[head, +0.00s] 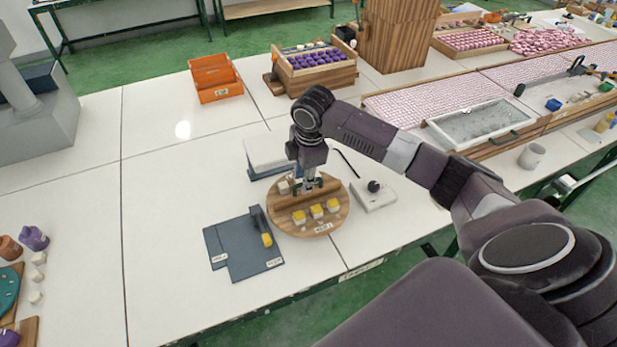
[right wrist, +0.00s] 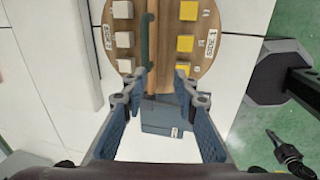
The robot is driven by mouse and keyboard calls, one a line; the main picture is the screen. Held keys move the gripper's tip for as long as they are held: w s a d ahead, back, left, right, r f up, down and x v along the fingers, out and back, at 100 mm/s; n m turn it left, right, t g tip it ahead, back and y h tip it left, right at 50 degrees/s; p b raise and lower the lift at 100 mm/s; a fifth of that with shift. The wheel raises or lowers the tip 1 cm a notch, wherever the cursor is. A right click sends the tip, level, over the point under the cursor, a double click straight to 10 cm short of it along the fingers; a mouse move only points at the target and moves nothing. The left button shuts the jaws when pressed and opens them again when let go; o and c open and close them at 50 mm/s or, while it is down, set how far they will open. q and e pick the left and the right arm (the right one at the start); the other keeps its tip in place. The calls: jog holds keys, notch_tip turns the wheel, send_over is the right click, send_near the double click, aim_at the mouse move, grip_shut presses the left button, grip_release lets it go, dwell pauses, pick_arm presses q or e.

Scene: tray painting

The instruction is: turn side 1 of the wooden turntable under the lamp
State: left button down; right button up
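The round wooden turntable (head: 288,226) lies on the white table, with an upright wooden divider (right wrist: 165,42) across its middle. Yellow-topped blocks (head: 316,211) stand on the half by the side 1 label (head: 323,229), facing the table's front edge. White blocks (right wrist: 123,40) stand on the other half. A green bar (right wrist: 146,42) runs along the divider. My right gripper (right wrist: 162,72) is above the turntable, fingers apart on either side of the divider line; contact cannot be told. It partly hides the turntable in the head view. No lamp is clearly identifiable. My left gripper is not in view.
An orange bin (head: 216,80) stands farther back.

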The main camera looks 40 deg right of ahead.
jog(key=w+d+r, duration=0.1)
jog(key=d+r, duration=0.2)
jog(key=f, duration=0.2)
jog(key=w+f+p, duration=0.1)
jog(key=f, duration=0.4)
jog(key=shift+w+d+f+p, duration=0.25)
jog(key=shift+w+d+p, duration=0.05)
jog(key=shift+w+p, duration=0.1)
jog(key=shift+c, duration=0.4)
grip_shut()
